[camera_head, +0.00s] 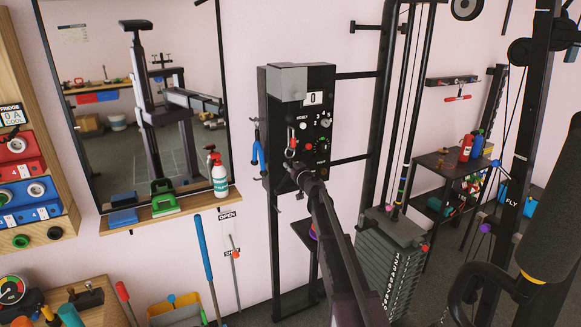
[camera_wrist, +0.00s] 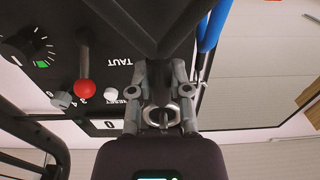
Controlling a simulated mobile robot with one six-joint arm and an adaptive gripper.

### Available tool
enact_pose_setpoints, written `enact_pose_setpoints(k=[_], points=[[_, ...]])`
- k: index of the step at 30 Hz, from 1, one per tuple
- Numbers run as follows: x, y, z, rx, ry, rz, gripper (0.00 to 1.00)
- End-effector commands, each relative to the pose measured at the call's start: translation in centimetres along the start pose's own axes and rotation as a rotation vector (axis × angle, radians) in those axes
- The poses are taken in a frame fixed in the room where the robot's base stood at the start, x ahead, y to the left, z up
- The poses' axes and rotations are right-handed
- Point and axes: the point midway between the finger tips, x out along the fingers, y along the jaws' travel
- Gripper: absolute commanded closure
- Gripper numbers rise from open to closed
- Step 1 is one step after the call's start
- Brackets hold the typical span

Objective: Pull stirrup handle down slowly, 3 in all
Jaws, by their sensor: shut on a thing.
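My gripper (camera_head: 294,170) is in front of the black control box (camera_head: 270,120) on the wall, near its lower edge. In the wrist view my gripper (camera_wrist: 158,78) is shut on a dark part that spreads out in a V, which looks like the stirrup handle (camera_wrist: 178,25). My fingers hide where they meet it, and I cannot make out its full shape in the head view. The counter (camera_head: 313,98) on the box reads 0; it also shows upside down in the wrist view (camera_wrist: 109,125).
The box has a green-marked dial (camera_head: 323,146) and, in the wrist view, a red-tipped lever (camera_wrist: 85,88). A blue handle (camera_head: 258,152) hangs at its left side. A mirror (camera_head: 100,160) and shelf stand left, a weight stack (camera_head: 378,265) and dark rack posts right.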

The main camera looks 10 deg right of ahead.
Motion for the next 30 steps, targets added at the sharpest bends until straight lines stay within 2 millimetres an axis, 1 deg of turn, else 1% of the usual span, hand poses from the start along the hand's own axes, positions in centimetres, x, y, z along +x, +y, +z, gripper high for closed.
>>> enact_pose_setpoints(k=[5, 12, 15, 26, 30], points=[[0.0, -0.1, 0.4, -0.003, -0.001, -0.003, 1.00], [0.0, -0.1, 2.0, -0.003, -0.001, -0.003, 1.00], [0.0, -0.1, 2.4, -0.003, -0.001, -0.003, 1.00], [0.0, -0.1, 2.4, -0.003, -0.001, -0.003, 1.00], [0.0, -0.1, 2.9, -0.003, -0.001, -0.003, 1.00]])
